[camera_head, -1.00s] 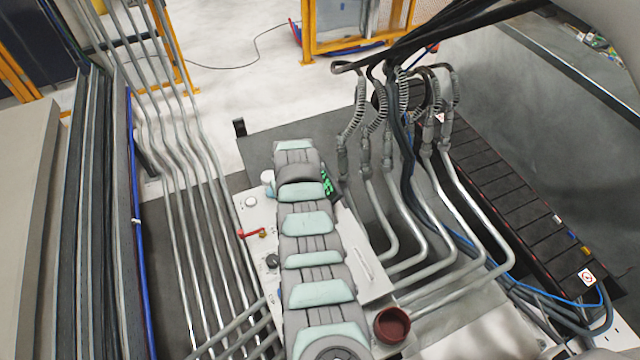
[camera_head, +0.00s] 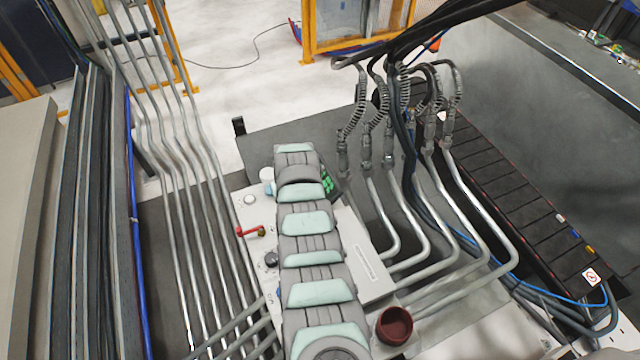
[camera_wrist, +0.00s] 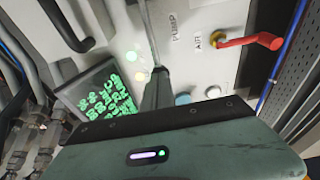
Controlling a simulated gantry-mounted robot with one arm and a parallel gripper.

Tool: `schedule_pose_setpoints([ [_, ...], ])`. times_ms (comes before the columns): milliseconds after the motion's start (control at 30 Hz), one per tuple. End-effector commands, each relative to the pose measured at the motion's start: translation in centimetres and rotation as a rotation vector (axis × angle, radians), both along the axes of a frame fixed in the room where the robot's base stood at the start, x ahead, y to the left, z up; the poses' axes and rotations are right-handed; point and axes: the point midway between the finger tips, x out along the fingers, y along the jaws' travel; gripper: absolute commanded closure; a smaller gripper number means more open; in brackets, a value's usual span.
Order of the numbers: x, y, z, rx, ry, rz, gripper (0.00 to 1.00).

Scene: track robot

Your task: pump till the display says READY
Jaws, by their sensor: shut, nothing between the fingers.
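The display (camera_wrist: 105,95) is a dark screen with several rows of green characters, left of my gripper in the wrist view; I cannot read the words. It also shows at the right of my arm in the head view (camera_head: 328,182). My gripper (camera_wrist: 157,88) is shut and empty, its dark fingers pointing at the pale panel (camera_wrist: 200,60). A thin grey bar (camera_wrist: 149,30) runs from the top edge towards the fingertips; I cannot tell whether they touch. The label PUMP (camera_wrist: 174,25) is right of that bar. In the head view my arm hides the gripper.
A red-handled valve (camera_wrist: 248,40) sits by the AIR label. A blue button (camera_wrist: 183,99) and a white button (camera_wrist: 213,91) lie right of the fingers. A dark red cup (camera_head: 394,325) and bent pipes (camera_head: 430,235) stand right of my arm.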

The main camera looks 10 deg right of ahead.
Motion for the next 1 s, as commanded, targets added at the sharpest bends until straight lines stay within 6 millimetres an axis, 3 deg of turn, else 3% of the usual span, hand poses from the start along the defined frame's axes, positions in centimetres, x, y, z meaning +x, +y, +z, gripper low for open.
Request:
schedule_pose_setpoints([
  [267, -0.1, 0.0, -1.8, 0.000, 0.003, 0.000, 1.00],
  [1000, -0.1, 0.0, 2.8, 0.000, 0.003, 0.000, 1.00],
])
